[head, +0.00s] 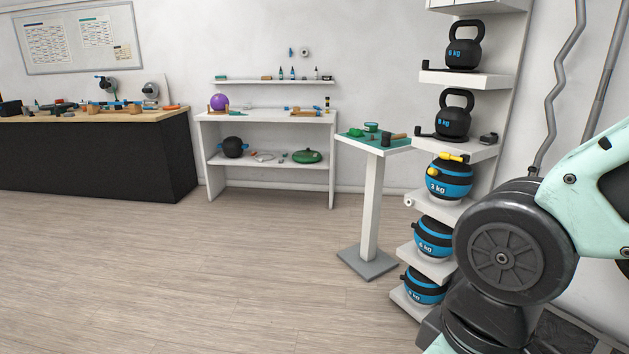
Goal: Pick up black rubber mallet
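On the small pedestal table, an object with a dark head and a brown handle (396,136) lies at the right side of the green top; it looks like a mallet, but it is small in view. Small black objects with thin handles also lie on the wall rack, one beside the middle kettlebell (427,132) and one beside the upper kettlebell (430,70). I cannot tell for sure which of these is the black rubber mallet. My gripper is not in view; only part of my arm shows at the right, well in front of the rack.
The pedestal table (372,215) stands left of the wall rack (466,78), which holds kettlebells and blue-black balls. A white shelf unit (265,116) and a black workbench (90,160) with tools stand along the back wall. The wooden floor (200,270) in front is clear.

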